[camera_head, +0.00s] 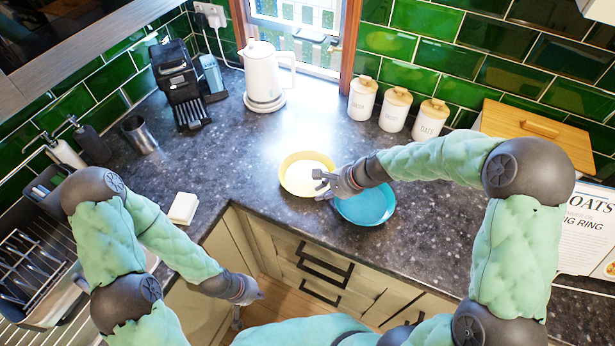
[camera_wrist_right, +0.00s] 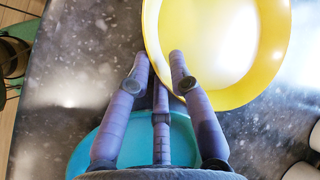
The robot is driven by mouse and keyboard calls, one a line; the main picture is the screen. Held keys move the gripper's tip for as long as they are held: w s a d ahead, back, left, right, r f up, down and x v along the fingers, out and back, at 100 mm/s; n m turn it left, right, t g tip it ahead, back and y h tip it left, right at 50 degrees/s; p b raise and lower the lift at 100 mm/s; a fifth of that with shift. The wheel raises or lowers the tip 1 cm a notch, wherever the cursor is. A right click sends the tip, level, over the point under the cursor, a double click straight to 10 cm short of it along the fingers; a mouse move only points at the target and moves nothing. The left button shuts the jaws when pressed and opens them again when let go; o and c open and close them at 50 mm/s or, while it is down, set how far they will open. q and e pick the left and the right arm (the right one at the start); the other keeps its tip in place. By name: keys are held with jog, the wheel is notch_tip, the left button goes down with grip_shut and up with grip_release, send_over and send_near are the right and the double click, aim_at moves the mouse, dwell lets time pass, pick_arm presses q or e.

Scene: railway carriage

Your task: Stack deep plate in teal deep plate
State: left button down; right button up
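A yellow deep plate (camera_head: 291,189) stands on the dark worktop. A teal deep plate (camera_head: 366,208) stands just to its right and nearer the front edge. My right gripper (camera_head: 322,184) is at the yellow plate's right rim, above the gap between the plates. In the right wrist view its fingers (camera_wrist_right: 159,62) are apart, one over the yellow plate (camera_wrist_right: 270,85) and one outside its rim. The teal plate (camera_wrist_right: 95,145) lies partly hidden behind the fingers. My left gripper (camera_head: 247,304) hangs low in front of the cabinets, away from both plates; its finger opening is unclear.
A white kettle (camera_head: 264,75) and a coffee machine (camera_head: 183,88) stand at the back. Three white canisters (camera_head: 396,109) and a wooden-lidded box (camera_head: 538,128) stand at the back right. A white block (camera_head: 183,208) lies left. The worktop between the white block and the yellow plate is clear.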

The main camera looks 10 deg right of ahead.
grip_shut()
jog(key=shift+r, duration=0.15)
jog(key=shift+r, duration=0.25)
notch_tip(320, 180, up, 3)
jog(key=shift+s+a+r+p, duration=0.1)
jog(key=shift+r+p, duration=0.05)
jog(key=shift+p, duration=0.8)
jog(key=s+a+r+p, duration=0.3)
jog(key=s+r, duration=0.6)
jog(key=s, duration=0.4)
jog(key=shift+s+a+p, duration=0.15)
jog(key=shift+a+p, duration=0.2)
jog(key=shift+p, duration=0.05)
